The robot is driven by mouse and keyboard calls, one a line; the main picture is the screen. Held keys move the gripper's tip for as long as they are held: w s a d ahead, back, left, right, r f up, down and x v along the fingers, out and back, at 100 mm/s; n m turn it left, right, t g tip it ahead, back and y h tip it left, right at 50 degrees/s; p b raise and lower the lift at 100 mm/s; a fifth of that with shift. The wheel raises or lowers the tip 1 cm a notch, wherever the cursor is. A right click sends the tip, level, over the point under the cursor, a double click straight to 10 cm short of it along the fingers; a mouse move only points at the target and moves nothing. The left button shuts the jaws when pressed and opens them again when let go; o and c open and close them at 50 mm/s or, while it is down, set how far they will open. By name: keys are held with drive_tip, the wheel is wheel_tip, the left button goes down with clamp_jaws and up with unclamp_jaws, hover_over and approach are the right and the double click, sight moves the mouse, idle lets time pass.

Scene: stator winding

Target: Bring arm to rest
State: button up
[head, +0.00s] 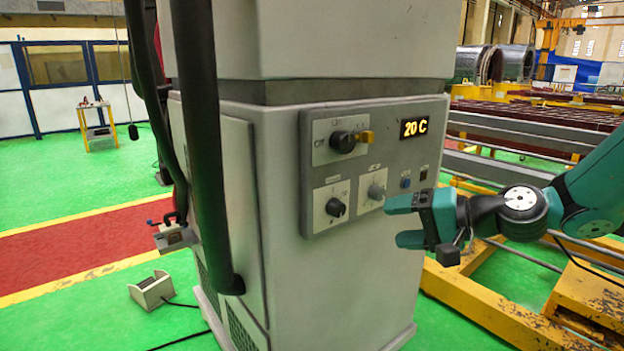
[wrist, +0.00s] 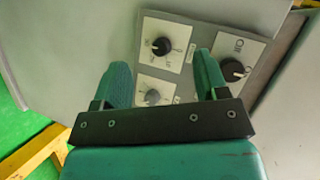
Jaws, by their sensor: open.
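My gripper (head: 396,222) is teal with a dark wrist and reaches in from the right in the head view, in front of the grey machine cabinet's control panel (head: 312,160). Its fingers are apart with nothing between them. The wrist view shows the two teal fingers (wrist: 165,82) spread before the panel. A grey knob (wrist: 152,96) and a black knob (wrist: 161,46) show between them, and a larger black knob (wrist: 233,70) is by the right finger. I cannot tell whether a finger touches the panel.
The tall grey cabinet (head: 350,290) fills the middle, with a lit display (head: 423,128) reading 20 C. A thick black hose (head: 212,150) runs down its left side. A yellow steel frame (head: 480,312) stands at the lower right, under my arm.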

drive_tip(key=s+a+r+n+g+h+p, duration=0.2)
drive_tip(key=s+a+n+g, duration=0.15)
drive_tip(key=s, duration=0.45)
drive_tip(key=s+a+r+n+g+h+p, duration=0.1)
drive_tip(key=s+a+r+n+g+h, duration=0.2)
drive_tip(key=s, duration=0.5)
drive_tip(key=s+d+n+h+p, duration=0.1)
drive_tip(key=s+d+n, duration=0.3)
drive_tip(key=s, duration=0.7)
drive_tip(key=shift+d+r+g+h+p, duration=0.3)
drive_tip(key=shift+g+h, duration=0.05)
drive_tip(key=shift+h, duration=0.55)
